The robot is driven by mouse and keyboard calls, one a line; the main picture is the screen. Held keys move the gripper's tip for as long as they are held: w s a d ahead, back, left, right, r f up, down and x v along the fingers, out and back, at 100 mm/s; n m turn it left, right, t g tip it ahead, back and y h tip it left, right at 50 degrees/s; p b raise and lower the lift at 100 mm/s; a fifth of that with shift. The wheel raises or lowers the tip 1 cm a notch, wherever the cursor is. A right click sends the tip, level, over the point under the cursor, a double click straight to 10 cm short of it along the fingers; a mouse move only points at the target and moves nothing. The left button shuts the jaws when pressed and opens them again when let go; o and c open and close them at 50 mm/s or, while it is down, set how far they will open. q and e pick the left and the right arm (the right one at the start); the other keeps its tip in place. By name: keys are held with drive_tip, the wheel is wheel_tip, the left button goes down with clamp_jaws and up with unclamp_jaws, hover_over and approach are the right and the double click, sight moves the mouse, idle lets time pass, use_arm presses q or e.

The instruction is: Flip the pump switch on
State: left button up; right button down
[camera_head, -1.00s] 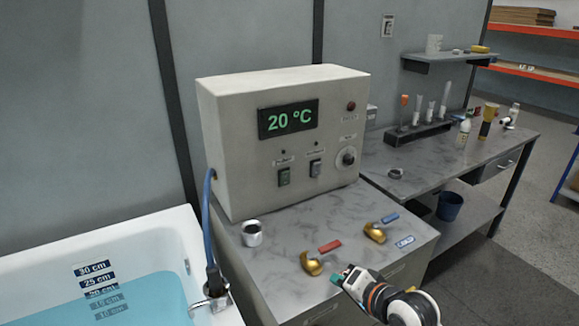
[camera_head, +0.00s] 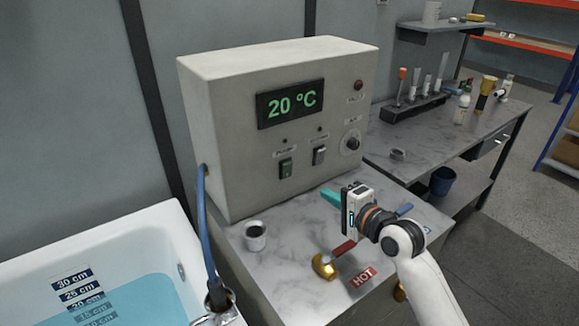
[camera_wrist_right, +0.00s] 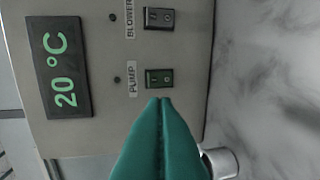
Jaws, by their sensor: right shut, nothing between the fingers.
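The pump switch (camera_head: 286,168) is a dark green rocker on the front of the beige control box (camera_head: 225,130); in the right wrist view the pump switch (camera_wrist_right: 159,78) sits beside its PUMP label, just beyond my fingertips. The similar blower switch (camera_head: 319,155) is to its right, and also shows in the wrist view (camera_wrist_right: 159,18). My right gripper (camera_head: 326,194) has green fingers, pressed together and empty. It is in front of the box, its tips pointing left toward the panel. Whether the tips touch the switch cannot be told. My left gripper is out of view.
A metal cup (camera_head: 255,237), a gold valve with a red handle (camera_head: 324,266) and a HOT label (camera_head: 363,276) are on the marble counter below. A bathtub with water (camera_head: 130,290) is at left. A blue hose (camera_head: 203,225) runs from the box.

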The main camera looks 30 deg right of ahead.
sight(289, 166)
drive_tip(key=x, duration=0.4)
drive_tip(key=p+x, duration=0.1)
drive_tip(key=x, duration=0.4)
drive_tip(key=r+p+x, duration=0.1)
drive_tip(key=x, duration=0.3)
drive_tip(key=shift+w, duration=0.3)
drive_tip(key=p, duration=0.1)
drive_tip(key=r+p, duration=0.1)
drive_tip(key=p, duration=0.1)
drive_tip(key=shift+w+a+r+g, duration=0.1)
drive_tip(key=shift+w+g, duration=0.15)
drive_tip(key=shift+g, duration=0.05)
drive_tip(key=shift+f, duration=0.45)
